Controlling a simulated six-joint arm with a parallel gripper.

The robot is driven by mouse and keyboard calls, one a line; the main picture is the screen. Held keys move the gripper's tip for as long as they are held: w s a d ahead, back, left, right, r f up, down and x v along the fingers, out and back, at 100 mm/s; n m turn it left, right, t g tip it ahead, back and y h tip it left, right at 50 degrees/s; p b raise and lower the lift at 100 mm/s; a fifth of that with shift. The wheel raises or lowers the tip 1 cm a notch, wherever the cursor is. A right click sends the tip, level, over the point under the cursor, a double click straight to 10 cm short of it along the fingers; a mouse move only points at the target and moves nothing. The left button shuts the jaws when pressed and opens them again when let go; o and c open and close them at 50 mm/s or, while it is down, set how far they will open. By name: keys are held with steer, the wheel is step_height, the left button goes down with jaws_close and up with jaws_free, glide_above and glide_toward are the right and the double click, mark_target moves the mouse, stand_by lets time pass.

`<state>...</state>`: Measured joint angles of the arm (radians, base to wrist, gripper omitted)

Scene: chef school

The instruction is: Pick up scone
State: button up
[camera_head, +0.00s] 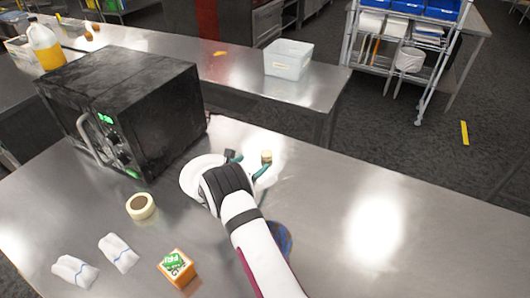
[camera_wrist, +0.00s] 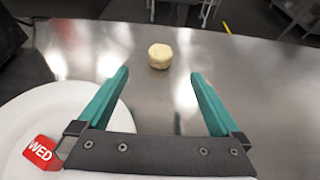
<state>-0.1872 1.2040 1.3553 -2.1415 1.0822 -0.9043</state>
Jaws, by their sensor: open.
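The scone (camera_wrist: 160,56) is a small pale round on the steel table, ahead of my fingertips and between their lines in the wrist view. In the head view the scone (camera_head: 267,156) shows just beyond my gripper (camera_head: 249,165). My gripper (camera_wrist: 158,82) is open, with its two green fingers apart and nothing between them. The fingers are short of the scone in the picture; I cannot tell their exact height above the table.
A white plate (camera_wrist: 22,120) with a red "WED" block (camera_wrist: 41,152) lies at the left. A black microwave (camera_head: 125,105), a tape roll (camera_head: 141,206), two folded cloths (camera_head: 119,253) and an orange box (camera_head: 176,267) are on the table. The table's right side is clear.

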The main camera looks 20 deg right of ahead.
mark_target(263, 158)
steer(key=x, duration=0.9)
steer(key=shift+d+f, duration=0.15)
steer(key=shift+f, duration=0.3)
steer(key=c, duration=1.4)
steer(key=shift+r, duration=0.1)
